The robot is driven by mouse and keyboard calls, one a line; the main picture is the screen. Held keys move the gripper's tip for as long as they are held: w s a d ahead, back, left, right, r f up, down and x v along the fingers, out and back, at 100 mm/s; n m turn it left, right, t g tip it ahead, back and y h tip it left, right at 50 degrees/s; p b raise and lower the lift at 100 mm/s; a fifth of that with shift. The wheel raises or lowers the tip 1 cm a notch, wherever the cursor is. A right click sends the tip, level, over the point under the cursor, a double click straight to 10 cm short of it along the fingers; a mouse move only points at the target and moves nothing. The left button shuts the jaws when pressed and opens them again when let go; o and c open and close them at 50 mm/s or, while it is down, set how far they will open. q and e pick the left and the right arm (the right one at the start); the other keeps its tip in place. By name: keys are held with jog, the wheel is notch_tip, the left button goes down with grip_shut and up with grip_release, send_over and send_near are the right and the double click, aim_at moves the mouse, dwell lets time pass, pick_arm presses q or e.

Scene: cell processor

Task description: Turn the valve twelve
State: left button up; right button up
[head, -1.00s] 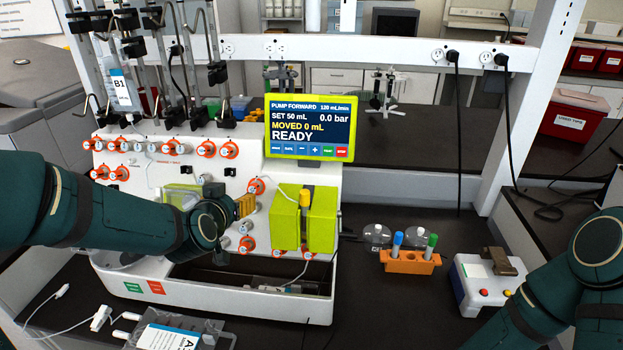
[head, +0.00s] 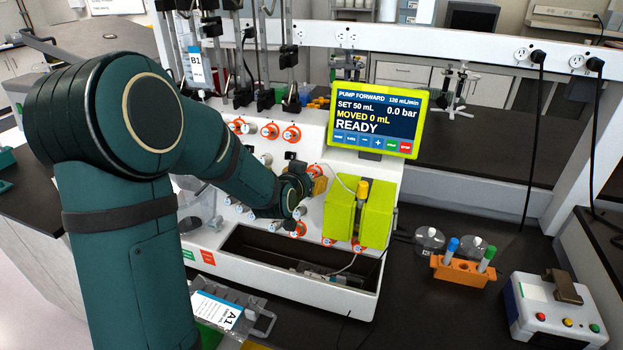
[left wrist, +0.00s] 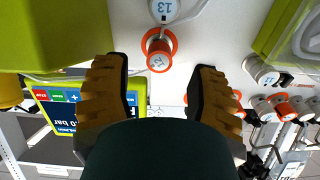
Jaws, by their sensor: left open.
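My left gripper (head: 312,188) is at the front of the white machine panel (head: 352,166), left of the green pump block (head: 376,222). In the left wrist view, which looks upside down, the gripper (left wrist: 160,68) is open, its two yellow-brown ribbed fingers apart. An orange-ringed valve with a pale knob (left wrist: 159,50) shows in the gap between the fingertips, and no grip on it shows. Its number is too small to read surely. A grey knob marked 13 (left wrist: 166,9) is beyond it at the top edge. My right gripper is out of view.
The screen (head: 377,120) reads READY, above the pump block. Other orange valves (head: 291,133) line the panel, close around the gripper. An orange tube rack (head: 463,273) and white button box (head: 556,309) stand on the right.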

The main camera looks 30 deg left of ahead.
aim_at(311, 176)
pick_arm(q)
jog(key=shift+x, duration=2.15)
grip_shut()
